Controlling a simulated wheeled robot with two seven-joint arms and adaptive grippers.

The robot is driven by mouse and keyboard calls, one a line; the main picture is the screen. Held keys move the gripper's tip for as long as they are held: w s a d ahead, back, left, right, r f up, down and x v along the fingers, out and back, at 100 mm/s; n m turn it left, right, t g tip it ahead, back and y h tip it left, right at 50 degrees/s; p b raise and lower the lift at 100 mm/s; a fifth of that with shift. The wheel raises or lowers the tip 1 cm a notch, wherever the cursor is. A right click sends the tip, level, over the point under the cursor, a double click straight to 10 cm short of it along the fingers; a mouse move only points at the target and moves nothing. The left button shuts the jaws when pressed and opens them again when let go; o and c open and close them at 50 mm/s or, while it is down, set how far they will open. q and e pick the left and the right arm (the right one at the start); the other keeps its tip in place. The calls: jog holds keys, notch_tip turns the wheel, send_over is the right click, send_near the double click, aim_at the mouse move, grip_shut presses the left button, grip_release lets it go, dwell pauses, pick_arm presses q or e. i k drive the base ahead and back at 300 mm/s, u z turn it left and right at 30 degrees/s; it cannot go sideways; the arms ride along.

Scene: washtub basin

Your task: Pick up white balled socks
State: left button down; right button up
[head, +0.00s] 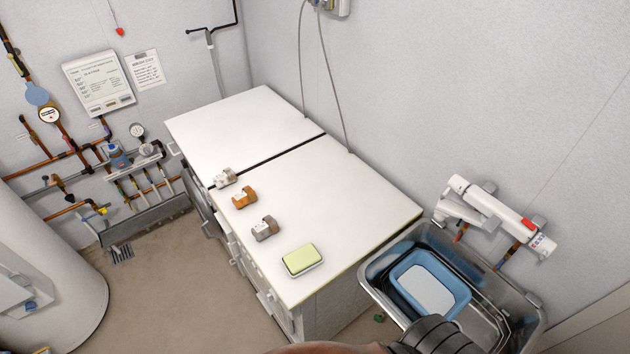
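The white balled socks (225,178) lie on the white worktop, near its front left edge and by the seam between the two units. An orange ball of socks (243,197) and a grey ball of socks (265,228) lie in a row nearer to me along the same edge. Nothing touches the white pair. A dark ribbed part, apparently of my own arm, shows at the bottom edge in front of the basin. No gripper fingers can be seen in the head view.
A yellow-green sponge or soap block in a dish (301,260) sits at the near end of the worktop (350,205). A metal basin (376,268) holding a blue tub (402,270) stands at right, below a white wall-mounted unit (483,205). Floor at left is clear.

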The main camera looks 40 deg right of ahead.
aim_at(227, 176)
jog(key=u, duration=0.45)
jog(key=k, duration=1.1)
jog(key=u, duration=0.7)
jog(key=i, duration=1.95)
jog(key=z, duration=0.4)
jog(key=i, duration=1.4)
jog(key=z, duration=1.8)
jog(key=i, duration=0.8)
jog(key=z, duration=0.85)
